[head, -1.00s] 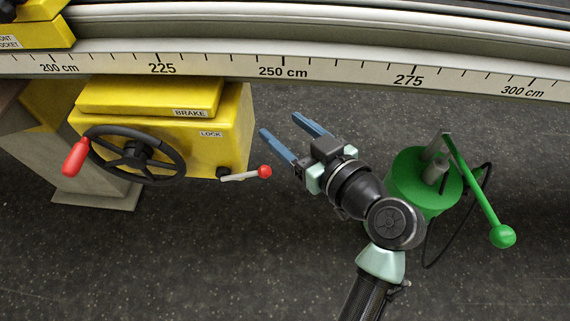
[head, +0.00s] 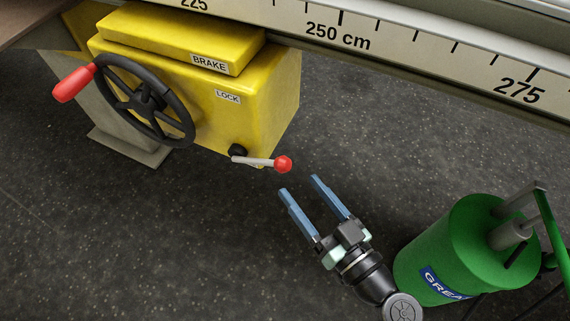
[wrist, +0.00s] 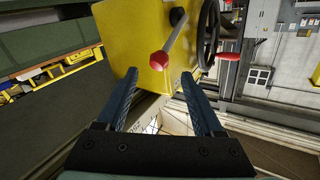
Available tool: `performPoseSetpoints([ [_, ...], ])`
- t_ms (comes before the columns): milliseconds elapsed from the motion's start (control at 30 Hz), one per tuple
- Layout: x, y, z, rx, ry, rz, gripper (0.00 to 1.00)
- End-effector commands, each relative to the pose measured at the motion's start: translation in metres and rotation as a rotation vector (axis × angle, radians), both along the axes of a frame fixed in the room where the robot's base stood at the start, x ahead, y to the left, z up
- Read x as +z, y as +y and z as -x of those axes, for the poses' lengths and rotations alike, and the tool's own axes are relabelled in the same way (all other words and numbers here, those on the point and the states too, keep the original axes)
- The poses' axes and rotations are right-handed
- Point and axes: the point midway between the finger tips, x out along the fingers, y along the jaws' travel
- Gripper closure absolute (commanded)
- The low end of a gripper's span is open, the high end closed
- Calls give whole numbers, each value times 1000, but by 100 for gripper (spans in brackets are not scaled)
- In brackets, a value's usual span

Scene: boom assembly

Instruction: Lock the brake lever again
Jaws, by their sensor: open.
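The brake lever (head: 262,162) is a short pale rod with a red ball knob, on the lower front of the yellow brake box (head: 215,95). In the head view it points right, nearly level, below the LOCK label (head: 227,97). My gripper (head: 299,184) is open and empty, just below and right of the red knob, with its blue fingers pointing up and left. In the wrist view the lever (wrist: 172,42) shows ahead of my open gripper (wrist: 160,82), its red knob toward the camera, beyond the fingertips. Nothing is between the fingers.
A black handwheel (head: 145,100) with a red handle is left of the lever. A green grease canister (head: 455,250) stands at the lower right, near my arm. The scaled rail (head: 400,45) runs above. The grey floor between box and canister is clear.

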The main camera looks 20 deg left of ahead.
Motion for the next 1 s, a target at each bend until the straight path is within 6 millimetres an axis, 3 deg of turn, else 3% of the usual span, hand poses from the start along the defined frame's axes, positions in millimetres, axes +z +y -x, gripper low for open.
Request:
performPoseSetpoints([
  [100,-2,22,-15,4,-3,0,31],
  [333,-1,51,-35,2,-1,0,31],
  [767,0,60,-42,-1,0,0,31],
  [1000,0,60,-41,-1,0,0,71],
])
